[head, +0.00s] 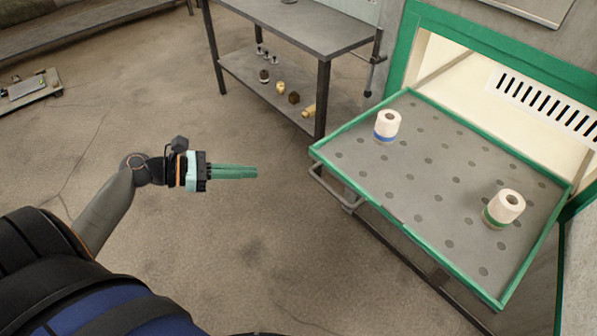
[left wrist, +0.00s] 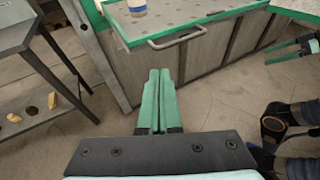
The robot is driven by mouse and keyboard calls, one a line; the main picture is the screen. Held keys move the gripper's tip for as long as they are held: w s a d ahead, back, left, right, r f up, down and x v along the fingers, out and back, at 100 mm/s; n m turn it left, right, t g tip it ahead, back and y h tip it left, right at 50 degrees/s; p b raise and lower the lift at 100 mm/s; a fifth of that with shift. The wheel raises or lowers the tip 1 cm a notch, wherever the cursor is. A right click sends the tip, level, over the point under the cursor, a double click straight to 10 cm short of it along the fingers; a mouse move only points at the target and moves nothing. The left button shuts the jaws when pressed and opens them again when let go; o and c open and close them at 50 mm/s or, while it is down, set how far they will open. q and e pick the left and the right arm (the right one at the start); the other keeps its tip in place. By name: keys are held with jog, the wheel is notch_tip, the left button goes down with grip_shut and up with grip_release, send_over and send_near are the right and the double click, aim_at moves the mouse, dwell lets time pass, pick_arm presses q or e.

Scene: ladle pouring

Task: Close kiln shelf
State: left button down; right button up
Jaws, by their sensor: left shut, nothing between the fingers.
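The kiln shelf (head: 425,172) is a grey perforated plate with a green rim, pulled out of the kiln's green-framed opening (head: 402,55) in the head view. A metal bar handle (head: 325,186) runs along its front edge; it also shows in the left wrist view (left wrist: 178,39). Two white cups, one with a blue band (head: 387,126) and one with a green band (head: 503,208), stand upright on the shelf. My left gripper (head: 256,172) is shut and empty, left of the handle and apart from it. My right gripper (left wrist: 270,61) shows partly at the right of the left wrist view.
A grey metal table (head: 300,28) stands left of the kiln, with small objects on its lower shelf (head: 250,75). A low cart (head: 30,90) is at the far left. The concrete floor (head: 230,240) around my left gripper is clear.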

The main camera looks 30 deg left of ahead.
pick_arm(q)
jog(key=x, duration=1.2)
jog(key=shift+f, duration=0.15)
pick_arm(e)
jog(key=shift+f, duration=0.1)
pick_arm(q)
jog(key=shift+w+d, duration=0.1)
